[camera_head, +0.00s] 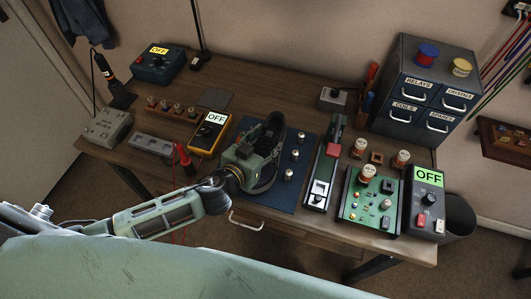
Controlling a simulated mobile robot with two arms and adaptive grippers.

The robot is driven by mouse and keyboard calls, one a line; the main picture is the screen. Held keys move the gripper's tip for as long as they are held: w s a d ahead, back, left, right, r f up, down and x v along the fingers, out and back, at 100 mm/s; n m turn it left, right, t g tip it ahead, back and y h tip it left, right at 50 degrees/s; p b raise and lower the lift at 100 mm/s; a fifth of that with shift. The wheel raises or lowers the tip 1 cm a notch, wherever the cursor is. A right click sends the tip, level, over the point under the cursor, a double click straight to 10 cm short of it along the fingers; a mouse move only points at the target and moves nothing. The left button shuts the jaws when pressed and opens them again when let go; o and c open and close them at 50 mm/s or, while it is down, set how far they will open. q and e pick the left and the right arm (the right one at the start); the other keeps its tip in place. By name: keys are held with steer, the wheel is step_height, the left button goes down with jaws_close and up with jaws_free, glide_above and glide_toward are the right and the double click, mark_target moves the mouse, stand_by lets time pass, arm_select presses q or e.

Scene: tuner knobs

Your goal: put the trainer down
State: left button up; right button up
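A dark blue panel with several silver knobs (300,150) appears to lie flat near the table's front edge; it is the likeliest trainer, but I cannot be sure. My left gripper (268,140) reaches in from the left and is over the panel's left part, hiding it. Its dark fingers point toward the back of the table. I cannot tell whether they are open, shut or touching the panel. No separate held object shows clearly. My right gripper is not in view.
A yellow meter (209,133) stands close left of the panel. A long dark slider unit (324,165) is close on its right, then a green circuit board (370,200) and a grey OFF box (424,203). A drawer cabinet (424,90) stands at the back right.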

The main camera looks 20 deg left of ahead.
arm_select(q)
steer(key=shift+s, duration=0.1)
jaws_close()
steer(key=shift+r, duration=0.1)
stand_by(0.3)
